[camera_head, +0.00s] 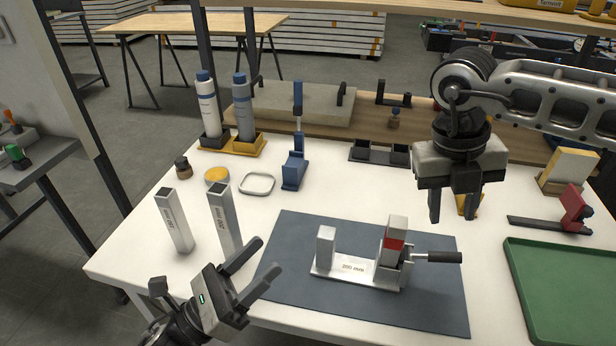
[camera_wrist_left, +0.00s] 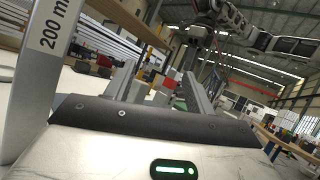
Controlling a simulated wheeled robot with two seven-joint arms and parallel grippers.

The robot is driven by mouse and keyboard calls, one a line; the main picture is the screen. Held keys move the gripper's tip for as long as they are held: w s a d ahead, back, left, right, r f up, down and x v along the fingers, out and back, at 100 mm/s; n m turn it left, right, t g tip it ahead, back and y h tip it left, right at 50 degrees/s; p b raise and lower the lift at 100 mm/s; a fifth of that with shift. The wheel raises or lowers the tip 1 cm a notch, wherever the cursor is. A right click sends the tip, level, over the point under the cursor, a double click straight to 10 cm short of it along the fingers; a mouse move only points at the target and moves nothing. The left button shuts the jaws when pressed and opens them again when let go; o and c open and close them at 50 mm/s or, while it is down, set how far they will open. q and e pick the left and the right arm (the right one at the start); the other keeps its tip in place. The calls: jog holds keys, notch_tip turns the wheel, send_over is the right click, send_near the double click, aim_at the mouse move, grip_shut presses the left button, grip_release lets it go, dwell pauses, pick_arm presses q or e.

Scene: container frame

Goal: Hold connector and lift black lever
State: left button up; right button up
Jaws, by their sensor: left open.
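A white fixture (camera_head: 355,272) lies on the dark mat. It has a short pale block at its left end and a taller upright pale connector (camera_head: 393,246) with a red band at its right end. A black lever (camera_head: 437,257) sticks out to the right of the connector, about level. My left gripper (camera_head: 264,262) is open and empty, left of the fixture, over the mat's left edge. Its two fingers (camera_wrist_left: 158,88) stand apart in the left wrist view. My right gripper (camera_head: 453,213) is open, fingers pointing down, above and behind the lever, touching nothing.
Two upright grey metal bars (camera_head: 224,220) stand close behind my left gripper; one shows large in the left wrist view (camera_wrist_left: 38,65). A green tray (camera_head: 575,290) lies at the right. Blue holders (camera_head: 294,172) and bottles (camera_head: 208,100) stand at the back.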

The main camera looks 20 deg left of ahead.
pick_arm(q)
jog(key=s+d+r+m+g+h, duration=0.4)
jog(key=s+d+r+m+g, duration=0.1)
jog(key=d+m+g, duration=0.6)
jog(key=s+d+r+m+g+h, duration=0.45)
jog(key=d+m+g, duration=0.45)
jog(key=g, duration=0.5)
jog(key=m+t+y, duration=0.7)
jog(key=m+y, duration=0.4)
jog(key=y, duration=1.2)
send_over(326, 246)
jog(key=w, duration=0.2)
jog(key=f, duration=1.5)
jog(key=shift+s+a+f, duration=0.15)
jog(key=shift+s+f, duration=0.05)
jog(key=shift+f, duration=0.15)
